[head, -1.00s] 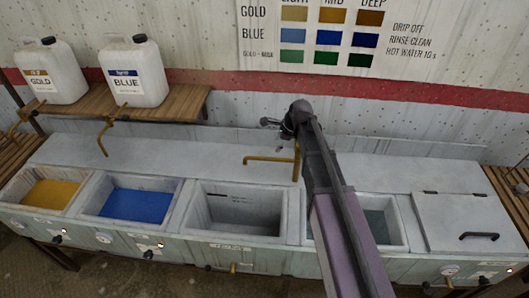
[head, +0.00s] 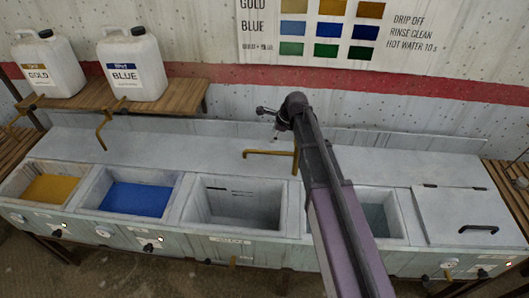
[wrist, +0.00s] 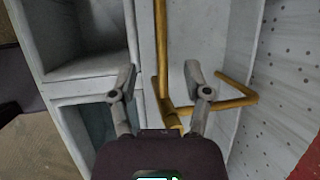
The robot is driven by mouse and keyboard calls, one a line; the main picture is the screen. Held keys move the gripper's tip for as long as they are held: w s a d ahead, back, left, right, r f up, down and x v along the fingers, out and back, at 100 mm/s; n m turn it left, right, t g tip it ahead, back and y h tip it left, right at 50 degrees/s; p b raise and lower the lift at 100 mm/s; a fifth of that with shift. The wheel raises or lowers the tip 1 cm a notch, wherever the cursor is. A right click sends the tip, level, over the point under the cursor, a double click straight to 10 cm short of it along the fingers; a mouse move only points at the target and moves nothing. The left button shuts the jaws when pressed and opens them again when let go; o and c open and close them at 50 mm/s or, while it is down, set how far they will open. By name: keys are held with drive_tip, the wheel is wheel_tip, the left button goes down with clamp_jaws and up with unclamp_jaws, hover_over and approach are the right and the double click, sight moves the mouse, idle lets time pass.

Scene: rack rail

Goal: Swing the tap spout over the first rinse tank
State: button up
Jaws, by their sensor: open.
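The brass tap spout (head: 268,153) points left from its riser over the back ledge, behind the empty grey tank (head: 237,228). The label on that tank's front is too small to read. My gripper (head: 268,112) is above and behind the spout in the head view. In the wrist view my gripper (wrist: 160,76) is open, with one finger on each side of the long brass pipe (wrist: 161,45). The pipe passes between the fingers in the picture; I cannot tell its depth relative to the fingertips. No contact shows.
A yellow-filled tank (head: 48,188) and a blue-filled tank (head: 135,198) stand to the left. Another tank (head: 378,216) is partly behind my arm, with a lidded one (head: 463,215) further right. Jugs (head: 134,72) stand on a shelf. The perforated wall (wrist: 280,100) is close by.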

sight(262, 151)
drive_tip(key=shift+b+x, duration=5.4)
drive_tip(key=shift+x, duration=0.85)
